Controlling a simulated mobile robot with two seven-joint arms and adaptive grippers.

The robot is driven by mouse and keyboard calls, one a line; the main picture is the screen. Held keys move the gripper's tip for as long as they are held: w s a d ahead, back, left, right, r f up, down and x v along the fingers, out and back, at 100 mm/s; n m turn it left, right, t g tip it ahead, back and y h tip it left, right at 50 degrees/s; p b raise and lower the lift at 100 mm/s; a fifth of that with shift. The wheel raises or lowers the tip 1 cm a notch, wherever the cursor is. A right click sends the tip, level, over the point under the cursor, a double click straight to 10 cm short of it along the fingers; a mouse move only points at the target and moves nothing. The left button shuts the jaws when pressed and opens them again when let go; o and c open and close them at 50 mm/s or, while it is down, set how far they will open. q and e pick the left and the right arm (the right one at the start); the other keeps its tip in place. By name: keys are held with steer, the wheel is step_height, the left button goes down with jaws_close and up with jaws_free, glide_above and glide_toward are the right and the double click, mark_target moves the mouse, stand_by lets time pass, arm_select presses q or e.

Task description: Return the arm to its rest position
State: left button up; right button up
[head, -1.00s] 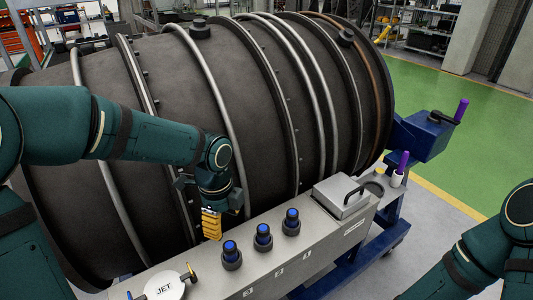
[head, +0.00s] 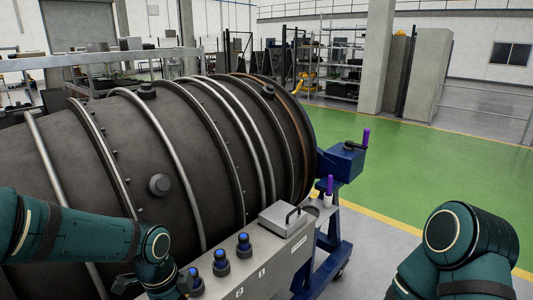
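My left arm (head: 75,232) comes in from the left and bends down at its wrist near the left end of the grey bench. The fingers of my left gripper are below the picture's lower edge, so its state is hidden. My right arm (head: 465,250) shows at the lower right as dark green upper links only. My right gripper is out of the picture.
A large dark turbofan casing (head: 215,150) fills the left. The grey bench (head: 285,262) carries several blue-topped black plugs (head: 244,245) and a lidded box (head: 287,219). A blue stand (head: 340,162) has a purple handle (head: 366,138). Green floor (head: 430,165) is clear at right.

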arm_select(q)
steer(key=s+d+f+n+h, duration=0.1)
steer(key=s+d+f+n, duration=0.1)
steer(key=f+n, duration=0.4)
steer(key=s+d+f+n+t, duration=0.1)
steer(key=s+d+f+n, duration=0.2)
steer(key=f+n, duration=0.4)
steer(key=s+d+f+n+h, duration=0.1)
steer(key=d+f+n, duration=0.3)
steer(key=f, duration=0.6)
steer(key=s+n, duration=0.1)
steer(key=n, duration=0.1)
steer(key=shift+s+d+f+n+t+h, duration=0.2)
steer(key=shift+s+d+n+t+h, duration=0.1)
steer(key=shift+s, duration=0.1)
steer(key=shift+c, duration=1)
steer(key=shift+a, duration=0.15)
